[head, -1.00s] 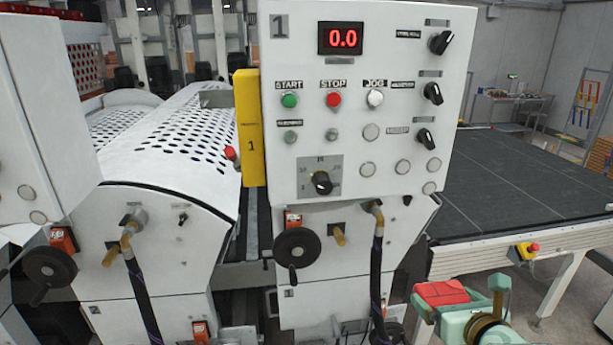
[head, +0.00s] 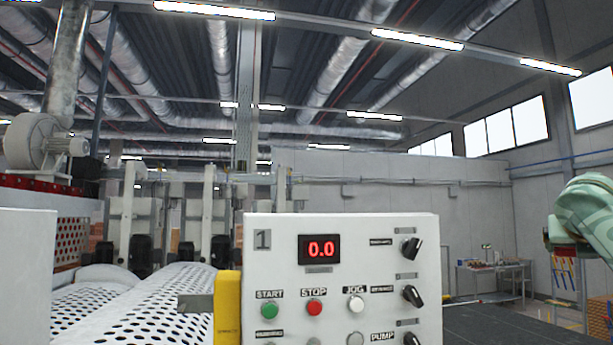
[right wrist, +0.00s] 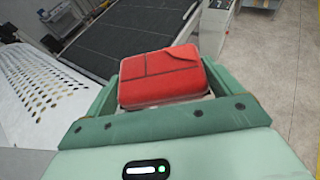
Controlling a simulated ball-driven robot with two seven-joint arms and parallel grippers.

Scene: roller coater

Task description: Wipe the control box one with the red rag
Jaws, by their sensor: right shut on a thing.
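Control box one (head: 345,255) is a white panel marked "1" with a red 0.0 display, START, STOP and JOG buttons and black knobs. It stands at the lower middle of the head view, its lower part cut off by the frame. My right gripper (head: 568,248) is raised at the right edge of the head view, to the right of the box and apart from it. In the right wrist view the gripper (right wrist: 163,95) is shut on the folded red rag (right wrist: 160,77). My left gripper is in no view.
A yellow unit (head: 228,308) adjoins the box's left side. White perforated rollers (head: 165,300) lie left of it. A dark conveyor bed (right wrist: 125,35) shows in the wrist view. A workbench (head: 492,275) stands far back right.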

